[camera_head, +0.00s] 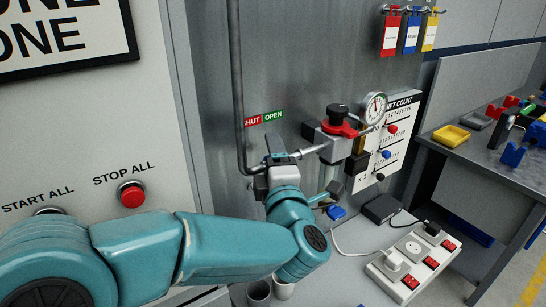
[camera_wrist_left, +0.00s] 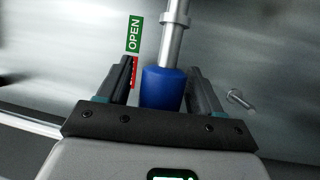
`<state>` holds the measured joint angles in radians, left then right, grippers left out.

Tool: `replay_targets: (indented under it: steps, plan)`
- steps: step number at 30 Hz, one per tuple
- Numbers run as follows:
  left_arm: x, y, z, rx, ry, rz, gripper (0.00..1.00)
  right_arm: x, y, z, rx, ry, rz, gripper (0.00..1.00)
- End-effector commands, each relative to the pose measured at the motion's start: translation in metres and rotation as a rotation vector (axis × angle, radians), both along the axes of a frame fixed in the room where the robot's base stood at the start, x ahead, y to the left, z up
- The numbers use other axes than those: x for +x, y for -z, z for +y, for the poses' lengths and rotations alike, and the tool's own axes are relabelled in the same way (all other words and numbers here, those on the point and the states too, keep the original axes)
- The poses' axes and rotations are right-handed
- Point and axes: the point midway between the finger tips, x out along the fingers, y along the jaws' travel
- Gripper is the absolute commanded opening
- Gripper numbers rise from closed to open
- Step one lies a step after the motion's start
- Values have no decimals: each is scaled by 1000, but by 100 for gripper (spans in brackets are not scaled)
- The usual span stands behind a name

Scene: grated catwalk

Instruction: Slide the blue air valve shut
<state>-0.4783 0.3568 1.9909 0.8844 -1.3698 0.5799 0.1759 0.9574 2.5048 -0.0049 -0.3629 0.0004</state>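The blue air valve sleeve (camera_wrist_left: 163,88) sits on a bare metal pipe (camera_wrist_left: 175,38) in the left wrist view. My left gripper (camera_wrist_left: 163,80) straddles it, one finger on each side. The fingers look open, with little room beside the sleeve; contact is unclear. The sleeve's lower end is hidden behind the gripper's palm. In the head view, my left gripper (camera_head: 277,158) is at the left end of the pipe (camera_head: 312,149) and mostly hides the sleeve. Behind it are a red SHUT label (camera_head: 252,121) and a green OPEN label (camera_head: 273,117). My right gripper is not in view.
A red-handled valve (camera_head: 338,128) and a round gauge (camera_head: 375,107) stand right of the pipe. A vertical pipe (camera_head: 237,80) runs up the panel at left. A red STOP ALL button (camera_head: 131,194) is near my arm. A power strip (camera_head: 412,262) lies on the lower surface.

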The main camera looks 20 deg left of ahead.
Motion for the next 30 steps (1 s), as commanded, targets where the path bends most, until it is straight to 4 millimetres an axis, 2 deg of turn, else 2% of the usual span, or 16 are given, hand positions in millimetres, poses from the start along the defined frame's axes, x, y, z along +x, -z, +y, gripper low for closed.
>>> replay_targets:
  steps: [5,8,11,21,25,30]
  plan:
    - [-1,1,-2,1,3,-1,65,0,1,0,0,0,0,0]
    - [-9,3,-6,1,4,0,65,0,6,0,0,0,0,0]
    - [-26,7,-16,1,6,-2,65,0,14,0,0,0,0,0]
    - [-104,20,-58,0,8,-4,65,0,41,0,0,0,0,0]
    - [-126,22,-69,-1,6,-3,65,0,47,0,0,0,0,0]
    - [-141,24,-77,0,2,-1,65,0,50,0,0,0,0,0]
